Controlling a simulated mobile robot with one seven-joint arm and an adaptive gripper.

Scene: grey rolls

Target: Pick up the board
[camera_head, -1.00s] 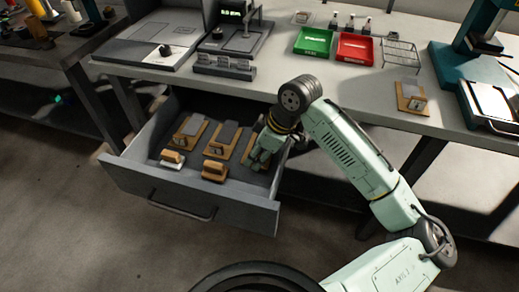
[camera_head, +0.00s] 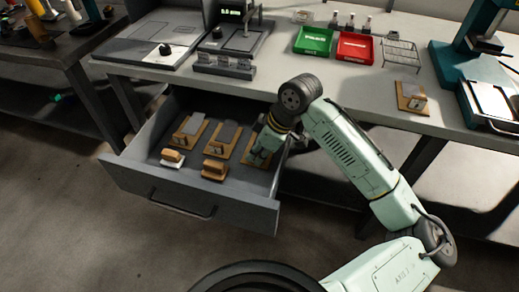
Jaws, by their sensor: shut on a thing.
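An open grey drawer (camera_head: 150,188) under the workbench holds several tan boards with grey blocks on them. One board (camera_head: 189,130) lies at the back left and another board (camera_head: 223,139) at the back middle. A third board (camera_head: 249,158) lies at the right of the drawer, partly hidden by my gripper. My gripper (camera_head: 262,157) reaches down into the drawer from the right and is shut on this third board. Its fingertips are small and partly hidden. I cannot tell whether the board is clear of the drawer floor.
Two small tan-handled blocks, one (camera_head: 172,159) on a white base and one (camera_head: 215,170), lie at the drawer's front. Another board (camera_head: 411,97) lies on the bench (camera_head: 290,75). Green (camera_head: 314,41) and red (camera_head: 354,48) trays and a wire rack (camera_head: 400,53) stand there.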

